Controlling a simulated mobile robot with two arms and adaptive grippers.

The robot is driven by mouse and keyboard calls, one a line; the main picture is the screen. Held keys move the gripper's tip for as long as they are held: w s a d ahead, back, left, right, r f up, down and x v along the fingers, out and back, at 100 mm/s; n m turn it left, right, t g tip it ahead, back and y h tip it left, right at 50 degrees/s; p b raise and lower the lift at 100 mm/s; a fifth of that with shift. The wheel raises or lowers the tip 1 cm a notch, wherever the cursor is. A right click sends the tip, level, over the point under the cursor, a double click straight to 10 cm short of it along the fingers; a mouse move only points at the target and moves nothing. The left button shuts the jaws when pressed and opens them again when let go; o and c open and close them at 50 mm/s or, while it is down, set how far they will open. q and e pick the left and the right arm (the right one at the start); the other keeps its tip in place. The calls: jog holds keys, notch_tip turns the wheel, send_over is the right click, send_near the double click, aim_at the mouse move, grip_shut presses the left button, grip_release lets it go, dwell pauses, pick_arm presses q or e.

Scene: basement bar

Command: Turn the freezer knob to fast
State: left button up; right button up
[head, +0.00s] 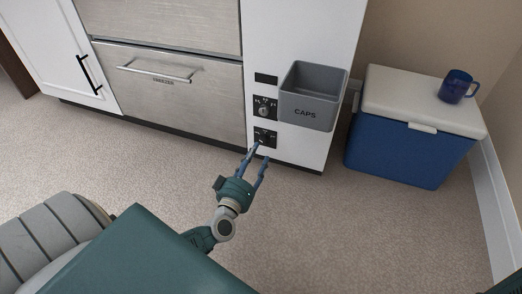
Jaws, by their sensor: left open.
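A steel drawer front marked FREEZER (200,100) has a bar handle (155,72). To its right, a white panel carries a small dark plate with a round knob (264,111); its markings are too small to read. Below it is a second dark plate (270,134), partly covered by my fingertips. I cannot tell from the labels which control is the freezer's. My left gripper (262,152) is open and empty, its fingers pointing up at the lower plate. Whether a fingertip touches it is unclear. My right gripper is not in view.
A grey bin marked CAPS (309,119) juts out from the panel, just right of the knob. A blue cooler (391,152) with a white lid (410,93) stands further right, with a blue mug (455,87) on top. The carpet (330,230) in front is clear.

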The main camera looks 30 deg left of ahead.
aim_at(263, 142)
pick_arm(q)
jog(key=b+x, duration=0.1)
jog(key=x, duration=0.3)
jog(key=shift+w+a+f+b, duration=0.1)
jog(key=shift+w+b, duration=0.15)
jog(key=shift+b, duration=0.1)
jog(key=shift+w+a, duration=0.15)
jog(key=shift+w, duration=0.45)
